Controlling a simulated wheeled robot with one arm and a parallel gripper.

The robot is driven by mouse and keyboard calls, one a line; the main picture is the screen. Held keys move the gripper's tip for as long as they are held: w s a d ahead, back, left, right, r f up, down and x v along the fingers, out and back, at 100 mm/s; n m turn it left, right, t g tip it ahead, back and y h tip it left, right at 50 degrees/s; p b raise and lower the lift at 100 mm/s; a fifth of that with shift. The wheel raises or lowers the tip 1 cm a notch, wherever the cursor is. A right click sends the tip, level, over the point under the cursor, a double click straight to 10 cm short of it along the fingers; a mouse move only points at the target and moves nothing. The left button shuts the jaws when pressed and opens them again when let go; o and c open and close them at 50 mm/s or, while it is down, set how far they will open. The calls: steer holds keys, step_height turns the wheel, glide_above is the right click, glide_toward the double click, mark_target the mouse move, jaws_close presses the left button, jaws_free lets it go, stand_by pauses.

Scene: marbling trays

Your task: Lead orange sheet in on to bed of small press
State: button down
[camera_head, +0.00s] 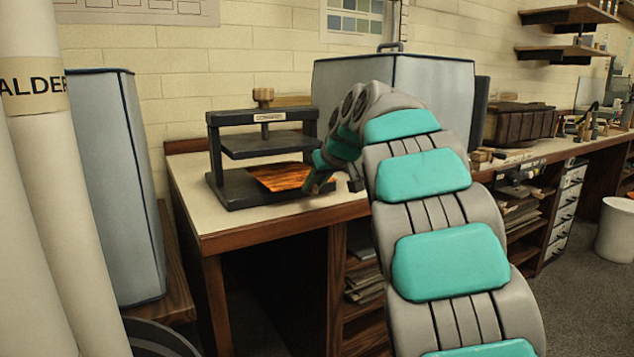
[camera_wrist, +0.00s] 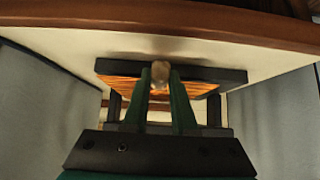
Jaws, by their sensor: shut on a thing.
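The small black press (camera_head: 262,143) stands on the worktable, its upper plate raised above its flat bed (camera_head: 240,189). The orange streaked sheet (camera_head: 278,177) lies over the bed, under and in front of the upper plate, with its right end at my gripper (camera_head: 317,186). In the wrist view the sheet (camera_wrist: 122,92) shows on both sides of my gripper (camera_wrist: 160,82), against the dark bed (camera_wrist: 236,76). A small tan piece (camera_wrist: 160,70) sits between the fingertips. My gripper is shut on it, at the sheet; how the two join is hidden.
A large grey-blue case (camera_head: 440,85) stands behind my arm, and a tall grey-blue panel box (camera_head: 115,180) stands left of the table. The tabletop (camera_head: 225,225) is clear in front of the press. A wooden knob (camera_head: 263,96) tops the press.

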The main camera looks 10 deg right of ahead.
steer(key=shift+w+a+r+p, duration=0.1)
steer(key=shift+w+a+p, duration=0.1)
steer(key=shift+w+p, duration=0.2)
steer(key=shift+w+a+p, duration=0.15)
steer(key=shift+w+p, duration=0.15)
steer(key=shift+w, duration=0.2)
steer(key=shift+x, duration=1.3)
steer(key=shift+w+r, duration=0.1)
steer(key=shift+w, duration=0.05)
steer(key=shift+f+b, duration=0.3)
steer(key=shift+b, duration=0.05)
steer(key=c, duration=0.6)
jaws_free()
steer(key=shift+r, duration=0.15)
